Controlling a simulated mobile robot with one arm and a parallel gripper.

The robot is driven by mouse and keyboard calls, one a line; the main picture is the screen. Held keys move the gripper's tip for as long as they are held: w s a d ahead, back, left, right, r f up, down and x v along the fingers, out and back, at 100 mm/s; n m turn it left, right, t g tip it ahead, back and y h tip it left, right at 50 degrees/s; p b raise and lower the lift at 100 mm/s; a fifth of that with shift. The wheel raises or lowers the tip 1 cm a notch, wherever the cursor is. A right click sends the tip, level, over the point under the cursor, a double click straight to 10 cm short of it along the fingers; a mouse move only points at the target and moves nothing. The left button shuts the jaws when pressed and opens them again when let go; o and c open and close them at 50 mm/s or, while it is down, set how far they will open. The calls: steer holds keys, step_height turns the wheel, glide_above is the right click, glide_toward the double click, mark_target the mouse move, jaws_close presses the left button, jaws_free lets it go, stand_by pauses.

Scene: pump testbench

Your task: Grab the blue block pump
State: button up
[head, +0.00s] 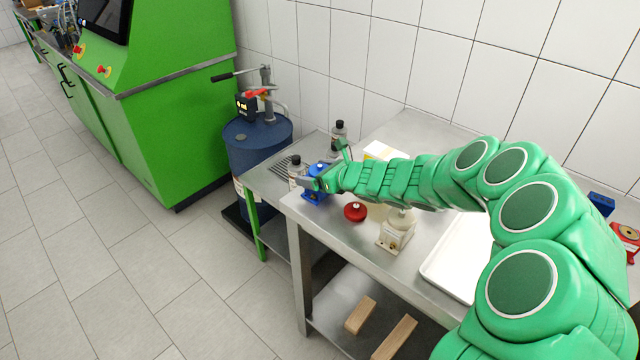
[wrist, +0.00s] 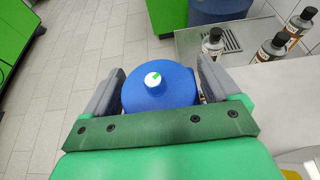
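The blue block pump (head: 315,196) stands at the left end of the metal table in the head view. In the wrist view the blue pump (wrist: 160,84) shows from above as a round blue top with a white cap and green mark. My gripper (head: 314,184) is at the pump's upper part. In the wrist view the two grey fingers of my gripper (wrist: 161,90) stand apart, one on each side of the blue top, very close to it. I cannot tell whether they press on it. The pump's lower part is hidden in the wrist view.
A red round part (head: 355,212) and a cream block pump (head: 396,235) stand right of the blue pump. Dark bottles (wrist: 273,46) stand beyond it. A white tray (head: 450,268) lies further right. A blue drum (head: 258,150) stands past the table's left end.

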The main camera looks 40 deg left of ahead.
mark_target(316, 167)
steer(key=c, duration=1.2)
steer(key=shift+c, duration=0.2)
steer(key=shift+r, duration=0.45)
step_height(316, 167, up, 2)
steer(key=shift+r, duration=0.1)
steer(key=s+d+r, duration=0.1)
steer(key=r, duration=0.1)
steer(key=s+d+r, duration=0.1)
steer(key=r, duration=0.1)
steer(key=d+r, duration=0.1)
steer(key=r, duration=0.1)
steer(key=shift+s+d, duration=0.4)
steer(key=s+d+r, duration=0.4)
steer(key=s+d, duration=0.1)
steer(key=d, duration=0.2)
steer(key=shift+s+d, duration=0.15)
steer(key=shift+s, duration=0.2)
